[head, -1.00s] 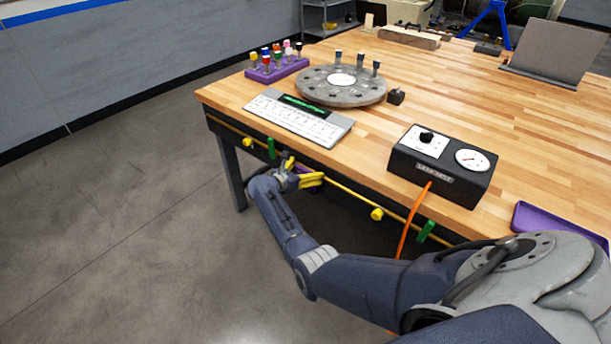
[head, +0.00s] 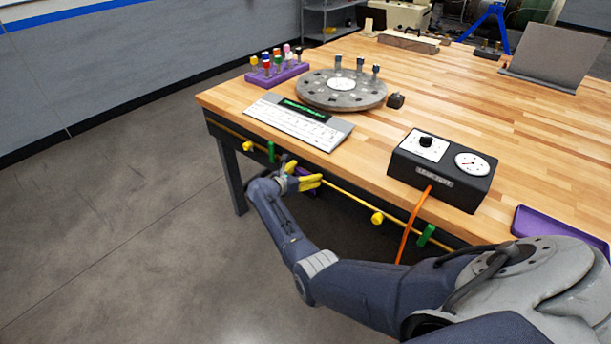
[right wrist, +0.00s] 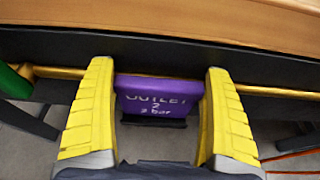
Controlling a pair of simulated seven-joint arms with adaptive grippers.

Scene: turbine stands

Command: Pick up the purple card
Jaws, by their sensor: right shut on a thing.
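The purple card (right wrist: 160,100) hangs below the bench's front edge in the right wrist view, with white text reading "OUTLET 2" and "2 bar". The yellow fingers of my right gripper (right wrist: 158,105) stand on its left and right sides and are shut on it. In the head view my right gripper (head: 306,176) is at the bench's front, by the yellow pipe, and mostly hides the card. My left gripper is not in view.
A yellow pipe (head: 350,194) with green handles runs along the bench front. An orange cable (head: 410,226) hangs from a black gauge box (head: 440,189). A keyboard (head: 300,123), a grey disc (head: 325,97) and a purple tray (head: 545,225) are on the wooden bench.

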